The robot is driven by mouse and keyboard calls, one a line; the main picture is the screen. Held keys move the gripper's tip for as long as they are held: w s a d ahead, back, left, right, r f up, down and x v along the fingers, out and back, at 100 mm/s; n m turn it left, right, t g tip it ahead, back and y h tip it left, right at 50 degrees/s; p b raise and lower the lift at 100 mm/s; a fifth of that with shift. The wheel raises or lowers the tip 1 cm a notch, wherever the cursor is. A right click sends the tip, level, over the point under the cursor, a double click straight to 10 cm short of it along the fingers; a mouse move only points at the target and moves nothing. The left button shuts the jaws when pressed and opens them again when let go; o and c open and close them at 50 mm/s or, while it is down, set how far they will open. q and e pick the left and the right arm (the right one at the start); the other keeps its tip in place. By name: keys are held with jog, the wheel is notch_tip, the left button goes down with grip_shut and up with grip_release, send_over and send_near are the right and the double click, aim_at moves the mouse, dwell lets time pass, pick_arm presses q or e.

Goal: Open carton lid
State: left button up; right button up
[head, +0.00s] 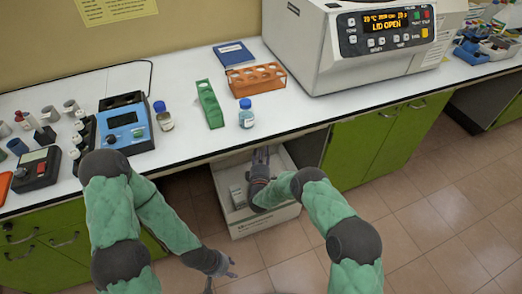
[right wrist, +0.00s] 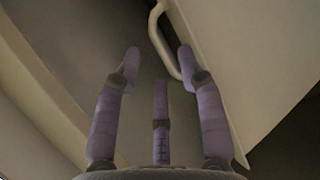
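The carton (head: 262,228) is a pale box on the floor under the bench, in the gap between green cabinets. Its top looks open in the head view, with a small light box (head: 237,196) inside at the left. My right gripper (head: 261,155) reaches over the carton toward its back; my forearm hides part of it. In the right wrist view, my right gripper (right wrist: 158,65) has its fingers spread with nothing between them. A pale curved handle (right wrist: 160,42) lies beyond the fingertips, beside a pale panel (right wrist: 245,60). My left gripper (head: 222,277) hangs low over the floor, fingers apart and empty.
The white bench (head: 185,150) overhangs the carton. On it are a centrifuge (head: 345,45) reading "LID OPEN", an orange rack (head: 256,79), a green rack (head: 209,103), bottles and a blue device (head: 124,124). Green cabinets (head: 380,135) flank the gap. The tiled floor (head: 430,225) at right is clear.

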jog(key=shift+w+d+r+b, duration=0.15)
jog(key=shift+w+b, duration=0.25)
jog(key=shift+w, duration=1.1)
grip_shut()
